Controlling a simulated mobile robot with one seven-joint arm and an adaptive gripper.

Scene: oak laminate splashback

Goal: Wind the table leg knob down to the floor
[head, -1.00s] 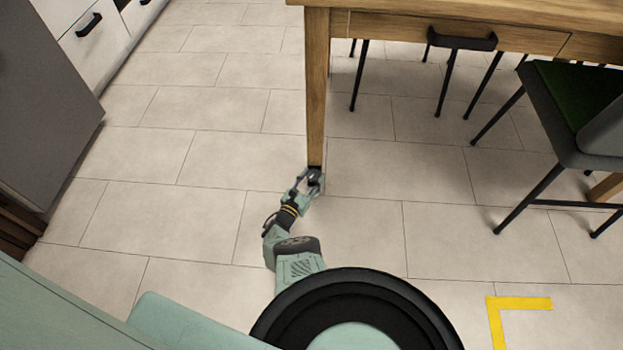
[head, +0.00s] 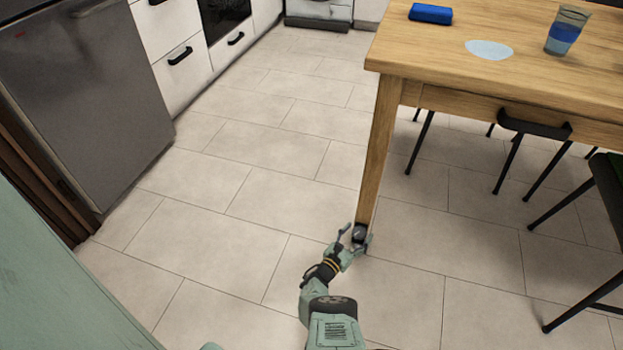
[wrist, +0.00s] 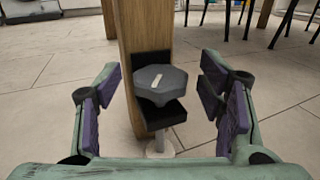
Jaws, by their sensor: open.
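The wooden table leg (head: 376,150) stands at the table's near left corner. At its bottom, in the wrist view, a dark grey many-sided knob (wrist: 160,84) with a pale mark on top sits in a black bracket (wrist: 166,114) on the leg (wrist: 148,30). A thin metal stem and a pale round foot (wrist: 160,149) show below the knob, the foot partly hidden by my gripper's body. My gripper (head: 355,240) is low by the floor at the leg. In the wrist view my gripper (wrist: 160,95) is open, its purple-padded fingers apart on both sides of the knob, with gaps to it.
Dark chair legs (head: 420,145) stand right of the leg. A grey appliance (head: 85,90) is at left. Tiled floor (head: 230,200) left of the leg is clear.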

